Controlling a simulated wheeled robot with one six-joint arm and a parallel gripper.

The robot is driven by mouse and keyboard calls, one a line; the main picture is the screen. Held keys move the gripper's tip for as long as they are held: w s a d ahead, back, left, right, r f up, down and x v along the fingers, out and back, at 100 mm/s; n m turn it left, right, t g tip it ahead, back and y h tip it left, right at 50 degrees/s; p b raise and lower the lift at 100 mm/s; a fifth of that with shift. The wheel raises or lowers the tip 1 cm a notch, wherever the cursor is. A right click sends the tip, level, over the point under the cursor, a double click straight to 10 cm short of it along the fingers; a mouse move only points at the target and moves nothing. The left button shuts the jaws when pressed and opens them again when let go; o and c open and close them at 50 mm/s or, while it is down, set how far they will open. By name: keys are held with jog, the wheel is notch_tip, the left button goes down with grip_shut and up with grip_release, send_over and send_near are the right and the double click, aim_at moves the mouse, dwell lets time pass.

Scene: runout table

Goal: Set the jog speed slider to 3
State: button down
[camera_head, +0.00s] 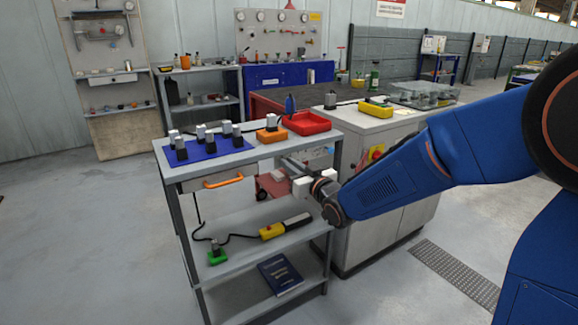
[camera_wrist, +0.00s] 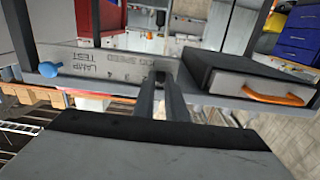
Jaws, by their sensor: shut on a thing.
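The grey control panel (camera_wrist: 105,75) crosses the wrist view upside down. It is lettered LAMP TEST and JOG SPEED, with small scale digits under the JOG SPEED lettering. In the head view the panel (camera_head: 318,154) is on the table front, partly behind my gripper (camera_head: 288,163). In the wrist view the two dark fingers of my gripper (camera_wrist: 160,92) are close together at the JOG SPEED scale, shut on the slider. The fingers hide the slider knob and part of the scale, so I cannot tell which digit it is at. A blue knob (camera_wrist: 52,70) stands out beside LAMP TEST.
A drawer with an orange handle (camera_head: 223,180) is left of the panel; its handle also shows in the wrist view (camera_wrist: 272,97). A blue mat (camera_head: 212,152), orange bin (camera_head: 270,136) and red tray (camera_head: 307,124) are on top. A yellow pendant (camera_head: 285,227) lies on the shelf below.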

jog(key=w+d, duration=0.1)
jog(key=d, duration=0.1)
jog(key=w+d, duration=0.2)
jog(key=shift+w+d, duration=0.1)
jog(key=shift+d, duration=0.25)
jog(key=c, duration=1.8)
grip_release()
jog(key=shift+o, duration=0.2)
